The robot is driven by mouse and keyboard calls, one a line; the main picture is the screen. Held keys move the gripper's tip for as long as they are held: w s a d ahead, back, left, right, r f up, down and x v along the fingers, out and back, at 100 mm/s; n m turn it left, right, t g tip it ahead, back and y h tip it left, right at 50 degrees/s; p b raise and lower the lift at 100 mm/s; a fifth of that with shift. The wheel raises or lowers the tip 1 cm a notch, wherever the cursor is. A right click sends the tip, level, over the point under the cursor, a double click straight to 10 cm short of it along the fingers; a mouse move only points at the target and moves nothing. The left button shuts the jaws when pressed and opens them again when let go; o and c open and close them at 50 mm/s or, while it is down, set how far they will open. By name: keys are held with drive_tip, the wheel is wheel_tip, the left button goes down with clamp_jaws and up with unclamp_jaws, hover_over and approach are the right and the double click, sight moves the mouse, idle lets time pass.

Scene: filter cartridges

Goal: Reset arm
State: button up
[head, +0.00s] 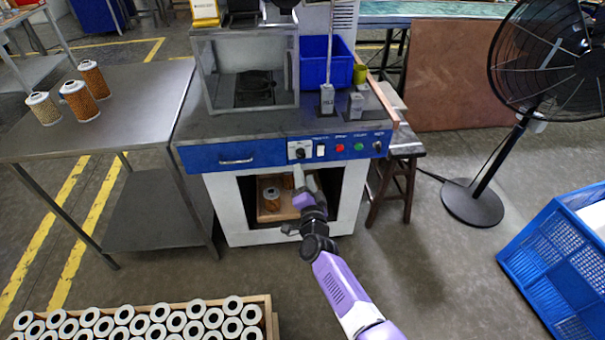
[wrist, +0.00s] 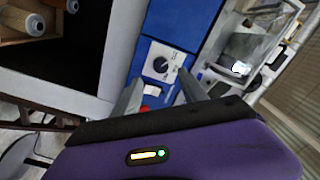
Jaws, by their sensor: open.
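My arm (head: 343,289) reaches up from the bottom of the head view to the front of a blue and white machine (head: 240,158). In the wrist view my gripper (wrist: 158,92) is open and empty, its two grey fingers apart. They point at the machine's blue control panel, where a black knob on a pale plate (wrist: 160,65) sits just beyond the fingertips. The knob also shows in the head view (head: 300,150). I cannot tell whether a finger touches the panel.
Below the panel, a wooden tray (head: 266,214) with filter cartridges stands in the open compartment. A steel table (head: 130,120) holds 3 cartridges at left. A crate of several cartridges (head: 265,303) is at lower left, a blue crate (head: 560,262) and a fan (head: 472,202) at right.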

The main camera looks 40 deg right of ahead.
drive_tip(key=shift+a, duration=0.1)
drive_tip(key=s+a+r+n+t+y, duration=0.2)
drive_tip(key=s+a+r+n+t, duration=0.15)
drive_tip(key=r+n, duration=0.35)
drive_tip(key=s+a+r+n+g+y, duration=0.1)
drive_tip(key=s+a, duration=0.5)
drive_tip(key=s, duration=0.7)
drive_tip(key=s+a+r+n+g+y+p, duration=0.1)
drive_tip(key=s+a+r+n+y, duration=0.3)
drive_tip(key=s, duration=1)
drive_tip(key=s+a+r+n+g+y, duration=0.1)
drive_tip(key=s+a+r+n+y, duration=0.2)
drive_tip(key=s+a+n, duration=0.3)
drive_tip(key=shift+s+a+r+g, duration=0.5)
drive_tip(key=shift+s+a, duration=1.5)
drive_tip(key=shift+s, duration=1.9)
drive_tip(key=shift+r, duration=0.1)
